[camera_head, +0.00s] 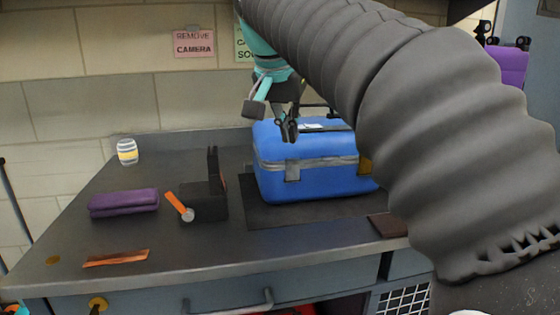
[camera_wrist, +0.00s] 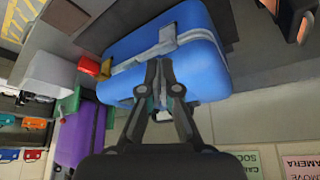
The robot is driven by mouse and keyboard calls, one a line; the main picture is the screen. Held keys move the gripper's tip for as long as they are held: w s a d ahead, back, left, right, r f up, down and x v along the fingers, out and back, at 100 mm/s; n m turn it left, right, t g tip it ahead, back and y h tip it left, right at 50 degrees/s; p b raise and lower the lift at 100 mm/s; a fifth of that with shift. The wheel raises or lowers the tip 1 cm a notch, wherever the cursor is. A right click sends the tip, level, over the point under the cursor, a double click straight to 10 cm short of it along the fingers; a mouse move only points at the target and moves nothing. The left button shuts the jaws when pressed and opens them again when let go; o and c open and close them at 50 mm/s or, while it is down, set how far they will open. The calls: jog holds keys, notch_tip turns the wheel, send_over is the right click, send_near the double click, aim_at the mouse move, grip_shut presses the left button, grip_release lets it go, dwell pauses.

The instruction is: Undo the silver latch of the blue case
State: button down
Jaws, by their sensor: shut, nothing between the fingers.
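The blue case (camera_head: 335,180) stands closed on a dark mat (camera_head: 262,213) on the grey bench. A grey band runs around its side. The silver latch (camera_head: 292,172) sits on this band, on the face toward the head camera. The latch also shows in the wrist view (camera_wrist: 168,36), beyond my fingertips. My gripper (camera_head: 288,134) is shut and empty at the case's upper front left edge, above the latch in the head view. In the wrist view my gripper (camera_wrist: 161,68) overlaps the case; I cannot tell whether it touches. My arm hides the case's right part.
Left of the case are a black open-lidded box (camera_head: 204,203), an orange-handled tool (camera_head: 178,205), a purple case (camera_head: 124,202) and a striped jar (camera_head: 127,151). A copper-coloured strip (camera_head: 116,258) lies near the front edge. Bare bench lies between them.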

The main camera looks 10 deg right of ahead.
aim_at(293, 161)
jog(key=shift+w+a+r, duration=0.2)
jog(key=shift+w+r, duration=0.15)
jog(key=shift+r, duration=0.1)
jog(key=shift+f, duration=0.1)
jog(key=x, duration=0.5)
jog(key=shift+f, duration=0.1)
jog(key=shift+b+x, duration=0.7)
jog(key=shift+x, duration=0.15)
jog(key=shift+f, duration=0.15)
